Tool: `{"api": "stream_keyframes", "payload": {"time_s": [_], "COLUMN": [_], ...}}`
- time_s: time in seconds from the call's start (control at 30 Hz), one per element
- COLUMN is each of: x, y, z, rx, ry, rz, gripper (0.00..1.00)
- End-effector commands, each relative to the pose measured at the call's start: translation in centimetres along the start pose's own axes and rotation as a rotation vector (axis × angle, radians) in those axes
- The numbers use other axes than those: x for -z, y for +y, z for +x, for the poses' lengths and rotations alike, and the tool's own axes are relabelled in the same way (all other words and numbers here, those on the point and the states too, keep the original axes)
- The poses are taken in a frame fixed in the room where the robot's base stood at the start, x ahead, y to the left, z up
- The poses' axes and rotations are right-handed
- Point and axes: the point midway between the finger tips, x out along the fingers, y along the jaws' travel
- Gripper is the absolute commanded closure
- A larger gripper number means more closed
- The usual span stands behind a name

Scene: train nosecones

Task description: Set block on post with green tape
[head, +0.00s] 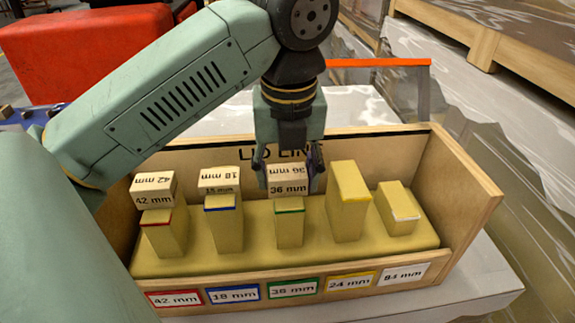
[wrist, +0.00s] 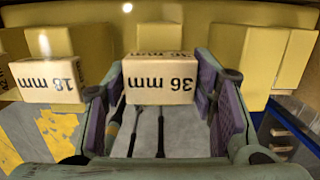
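A pale wood block marked 36 mm (head: 287,181) is at the top of the green-taped post (head: 289,228), third from the left. I cannot tell if it rests fully on the post or is slightly above it. My gripper (head: 288,172) points down with one finger on each side of this block. In the wrist view the block (wrist: 159,78) sits between the purple finger pads, which appear to touch its sides. The 42 mm block (head: 153,190) is on the red-taped post (head: 163,235), and the 18 mm block (head: 219,186) is on the blue-taped post (head: 224,230).
The taller yellow-taped post (head: 348,200) and the short white-taped post (head: 397,208) on the right have bare tops. A wooden tray (head: 465,205) with walls surrounds the posts. A red box (head: 85,50) stands behind at left.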

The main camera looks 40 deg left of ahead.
Motion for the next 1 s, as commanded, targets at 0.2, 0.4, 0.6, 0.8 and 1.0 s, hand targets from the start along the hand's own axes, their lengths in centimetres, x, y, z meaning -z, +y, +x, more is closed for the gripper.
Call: {"api": "stream_keyframes", "payload": {"time_s": [0.2,0.4,0.6,0.8,1.0], "x": [0.0,0.0,-0.1,-0.2,-0.2], "y": [0.0,0.0,0.0,0.0,0.0], "z": [-0.1,-0.1,-0.6,-4.5,-8.9], "rx": [0.000,0.000,0.000,-0.002,-0.001], "ry": [0.000,0.000,0.000,-0.002,-0.002], "rz": [0.000,0.000,0.000,0.000,-0.001], "gripper": [0.31,0.31,0.31,0.31,0.31]}}
